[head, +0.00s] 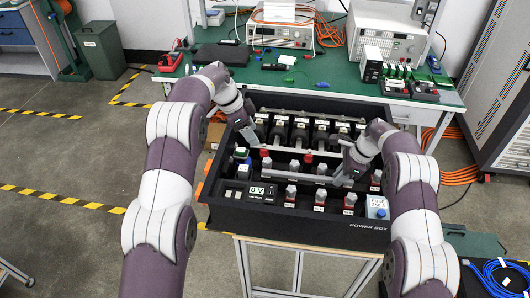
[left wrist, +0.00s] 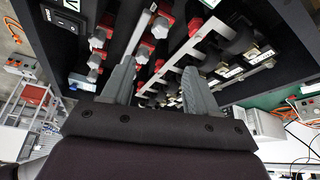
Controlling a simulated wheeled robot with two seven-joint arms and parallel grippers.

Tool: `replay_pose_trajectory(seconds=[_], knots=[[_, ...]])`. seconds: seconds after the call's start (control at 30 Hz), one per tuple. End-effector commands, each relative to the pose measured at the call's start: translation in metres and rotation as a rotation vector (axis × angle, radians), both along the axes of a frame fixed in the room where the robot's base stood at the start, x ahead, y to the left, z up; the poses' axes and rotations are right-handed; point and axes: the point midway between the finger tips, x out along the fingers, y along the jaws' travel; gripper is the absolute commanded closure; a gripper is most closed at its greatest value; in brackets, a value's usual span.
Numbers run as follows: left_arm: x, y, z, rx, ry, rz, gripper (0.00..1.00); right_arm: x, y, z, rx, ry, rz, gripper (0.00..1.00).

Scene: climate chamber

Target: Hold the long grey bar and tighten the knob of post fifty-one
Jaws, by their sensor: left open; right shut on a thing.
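The black power box (head: 300,238) stands open on a stand, with rows of posts inside. A long grey bar (head: 305,177) lies across the front part of the box. My right gripper (head: 341,178) is at its right end and is shut on it. A second pale bar (head: 300,152) runs behind it. Grey knobs, some with red collars, stand along the bars, such as this knob (head: 291,190). The post labels are too small to read. My left gripper (head: 255,141) is open and empty over the box's left part; its spread fingers (left wrist: 158,88) show in the left wrist view.
Behind is a green bench (head: 335,72) with instruments and cables. A grey cabinet (head: 500,90) stands at right. The floor at left is mostly clear.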

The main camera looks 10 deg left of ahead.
Motion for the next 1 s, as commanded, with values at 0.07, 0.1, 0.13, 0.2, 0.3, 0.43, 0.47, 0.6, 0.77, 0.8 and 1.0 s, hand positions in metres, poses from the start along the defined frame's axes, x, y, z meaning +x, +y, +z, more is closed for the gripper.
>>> replay_pose_trajectory(seconds=[0.07,0.1,0.13,0.2,0.3,0.43,0.47,0.6,0.77,0.8,1.0], knots=[[-0.003,0.001,-0.009,0.016,0.018,-0.002,0.41,0.004,-0.001,0.004,-0.001,-0.016,-0.003,1.0],[-0.002,-0.001,-0.017,0.017,0.022,-0.003,0.41,0.004,-0.001,0.004,-0.001,-0.016,-0.003,1.0],[-0.002,-0.003,-0.022,0.017,0.021,-0.003,0.41,0.004,-0.001,0.004,-0.001,-0.016,-0.003,1.0],[0.001,-0.01,-0.039,0.016,0.02,-0.004,0.41,0.004,-0.001,0.004,-0.001,-0.015,-0.002,1.0],[0.004,-0.02,-0.063,0.017,0.019,-0.004,0.41,0.004,-0.001,0.004,-0.001,-0.015,-0.003,1.0],[0.008,-0.03,-0.089,0.017,0.016,-0.004,0.41,0.004,-0.001,0.004,-0.001,-0.016,-0.004,1.0],[0.009,-0.032,-0.093,0.016,0.016,-0.004,0.41,0.004,-0.001,0.004,-0.001,-0.016,-0.004,1.0],[0.011,-0.038,-0.107,0.015,0.014,-0.003,0.41,0.004,-0.001,0.004,0.0,-0.016,-0.004,1.0],[0.012,-0.039,-0.111,0.015,0.013,-0.003,0.41,0.004,-0.001,0.004,0.0,-0.016,-0.004,1.0],[0.012,-0.039,-0.111,0.015,0.013,-0.003,0.41,0.004,-0.001,0.004,0.0,-0.016,-0.004,1.0],[0.012,-0.039,-0.111,0.015,0.013,-0.003,0.74,0.004,-0.001,0.004,0.0,-0.016,-0.004,1.0]])
